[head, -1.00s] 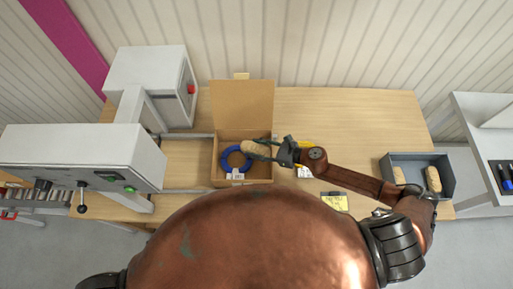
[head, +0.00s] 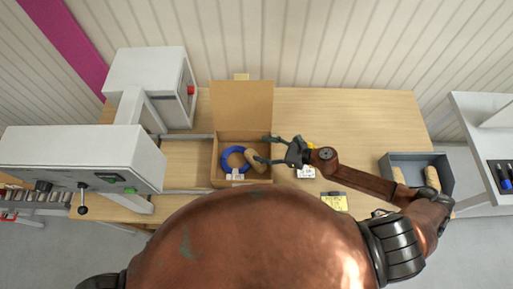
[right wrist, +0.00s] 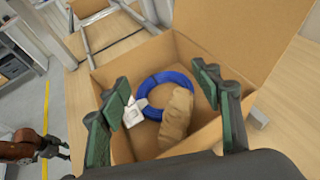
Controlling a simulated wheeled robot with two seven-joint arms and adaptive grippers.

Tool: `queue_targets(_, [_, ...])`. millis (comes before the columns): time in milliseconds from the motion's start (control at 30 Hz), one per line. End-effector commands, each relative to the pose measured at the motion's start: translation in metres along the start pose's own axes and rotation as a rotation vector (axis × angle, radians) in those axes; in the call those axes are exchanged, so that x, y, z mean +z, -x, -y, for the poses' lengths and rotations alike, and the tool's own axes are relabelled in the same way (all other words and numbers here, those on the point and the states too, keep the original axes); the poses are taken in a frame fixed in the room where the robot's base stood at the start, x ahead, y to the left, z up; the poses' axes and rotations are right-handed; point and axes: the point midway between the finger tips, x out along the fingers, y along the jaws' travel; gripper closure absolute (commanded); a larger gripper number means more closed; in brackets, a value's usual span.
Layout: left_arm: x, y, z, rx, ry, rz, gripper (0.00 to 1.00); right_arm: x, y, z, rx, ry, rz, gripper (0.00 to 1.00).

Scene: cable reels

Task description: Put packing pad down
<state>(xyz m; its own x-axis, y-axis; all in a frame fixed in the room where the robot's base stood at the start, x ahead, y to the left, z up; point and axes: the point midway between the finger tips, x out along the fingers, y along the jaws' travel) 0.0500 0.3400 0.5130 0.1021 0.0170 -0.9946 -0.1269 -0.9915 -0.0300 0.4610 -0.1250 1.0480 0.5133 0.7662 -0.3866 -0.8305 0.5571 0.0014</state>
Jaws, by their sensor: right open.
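The tan packing pad (head: 257,160) lies inside the open cardboard box (head: 226,135), at the right of a blue cable reel (head: 226,154). In the right wrist view the pad (right wrist: 177,115) rests against or over the right edge of the blue ring (right wrist: 150,82), tilted in the box. My right gripper (head: 268,149) is open at the box's right side. In the right wrist view its green-padded fingers (right wrist: 165,105) are spread wide, with the pad apart from them below.
A grey bin (head: 449,172) with more tan pads stands at the table's right end. A white machine (head: 80,155) stands on the left. The box's raised lid (head: 242,104) stands at the back. The wooden table (head: 350,120) is clear behind my right arm.

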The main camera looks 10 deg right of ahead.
Motion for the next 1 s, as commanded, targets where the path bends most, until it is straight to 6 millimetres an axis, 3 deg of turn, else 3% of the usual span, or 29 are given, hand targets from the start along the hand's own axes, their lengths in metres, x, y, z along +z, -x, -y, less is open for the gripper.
queue_targets(200, [0.003,-0.018,-0.001,0.000,0.000,0.002,0.61,-0.005,0.049,0.000,-0.002,0.000,-0.002,0.41])
queue_targets(400, [0.004,-0.024,-0.001,0.000,0.000,0.003,0.61,-0.002,0.074,0.000,-0.002,-0.001,0.000,0.41])
queue_targets(1000, [0.004,-0.025,-0.001,0.000,0.000,0.002,0.61,0.000,0.082,0.000,-0.001,0.000,0.001,0.41])
